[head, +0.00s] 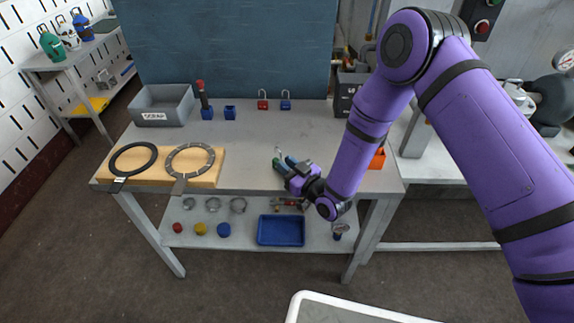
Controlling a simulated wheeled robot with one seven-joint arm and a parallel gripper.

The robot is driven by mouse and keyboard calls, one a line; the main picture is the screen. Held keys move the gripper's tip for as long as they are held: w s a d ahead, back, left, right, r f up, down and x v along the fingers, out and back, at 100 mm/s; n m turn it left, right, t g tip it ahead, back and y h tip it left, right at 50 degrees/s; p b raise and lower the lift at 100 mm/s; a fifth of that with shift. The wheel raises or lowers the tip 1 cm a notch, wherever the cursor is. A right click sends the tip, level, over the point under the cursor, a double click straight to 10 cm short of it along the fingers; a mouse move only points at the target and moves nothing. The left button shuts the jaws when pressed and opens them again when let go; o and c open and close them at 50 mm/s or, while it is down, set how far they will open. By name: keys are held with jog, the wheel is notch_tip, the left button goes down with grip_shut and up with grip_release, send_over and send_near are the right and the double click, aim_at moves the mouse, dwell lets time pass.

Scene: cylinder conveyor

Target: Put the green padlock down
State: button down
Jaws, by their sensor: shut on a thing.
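The green padlock (280,167) shows as a small dark green body with a thin pale shackle above it, near the front edge of the grey workbench (240,140). My gripper (285,164) is shut on it, reaching in from the right at the bench's front middle. The fingers partly cover the padlock. I cannot tell whether the padlock touches the bench top or hangs just above it.
Red (263,104) and blue (285,104) padlocks stand at the back of the bench. A grey SCRAP bin (163,106) is at back left. A wooden board (207,180) with two rings lies at front left. A blue tray (281,231) sits on the lower shelf.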

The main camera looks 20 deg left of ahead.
jog(key=shift+f, duration=0.1)
jog(key=c, duration=1)
grip_release()
jog(key=v, duration=1.2)
